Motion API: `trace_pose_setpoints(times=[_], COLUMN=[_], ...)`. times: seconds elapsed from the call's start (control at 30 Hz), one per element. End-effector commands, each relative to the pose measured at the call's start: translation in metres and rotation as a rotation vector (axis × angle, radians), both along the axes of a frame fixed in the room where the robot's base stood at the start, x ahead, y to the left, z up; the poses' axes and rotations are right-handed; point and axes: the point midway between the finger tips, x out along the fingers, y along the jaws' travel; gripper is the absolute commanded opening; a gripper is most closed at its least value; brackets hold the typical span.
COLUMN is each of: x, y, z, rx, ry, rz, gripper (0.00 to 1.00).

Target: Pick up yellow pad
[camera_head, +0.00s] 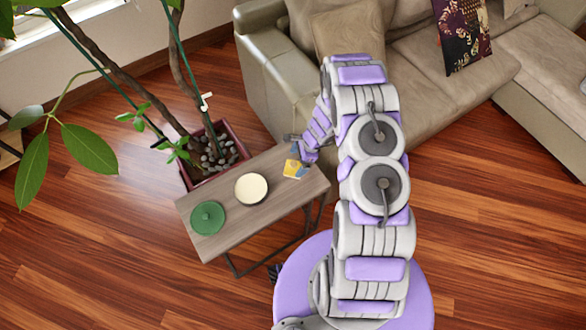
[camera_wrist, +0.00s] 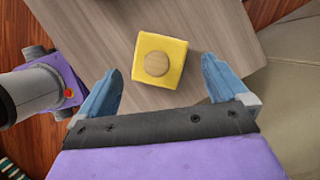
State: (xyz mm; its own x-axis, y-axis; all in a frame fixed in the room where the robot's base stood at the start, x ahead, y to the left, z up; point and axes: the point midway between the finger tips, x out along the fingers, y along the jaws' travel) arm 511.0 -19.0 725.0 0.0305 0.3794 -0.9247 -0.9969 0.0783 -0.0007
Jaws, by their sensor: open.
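The yellow pad (camera_wrist: 172,48) is a small square block with a round wooden knob on top, lying on the wooden side table (camera_wrist: 100,30). In the wrist view it sits just beyond my fingertips, centred between them. My gripper (camera_wrist: 160,80) is open, with blue fingers spread apart and nothing between them. In the head view the yellow pad (camera_head: 291,169) is near the right end of the table (camera_head: 222,175), and my gripper (camera_head: 299,148) is right beside it. A small blue patch shows by the pad, likely a fingertip.
A cream round item (camera_head: 251,188) and a green round lid-like item (camera_head: 207,217) stand on the same table. A potted plant (camera_head: 180,100) rises behind the table. A beige sofa (camera_head: 275,90) is close at the table's right end.

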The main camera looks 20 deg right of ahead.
Motion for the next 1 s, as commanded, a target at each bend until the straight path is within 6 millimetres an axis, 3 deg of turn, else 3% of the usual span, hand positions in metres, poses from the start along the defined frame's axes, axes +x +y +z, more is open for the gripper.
trace_pose_setpoints(times=[0.27, 0.6, 1.0], x=[0.001, 0.002, 0.002], y=[0.015, 0.018, 0.018], z=[-0.036, -0.041, -0.041], rx=[0.003, 0.002, 0.002], ry=[0.003, 0.001, 0.001], rz=[-0.001, 0.0, -0.001], gripper=[1.0, 0.99, 0.61])
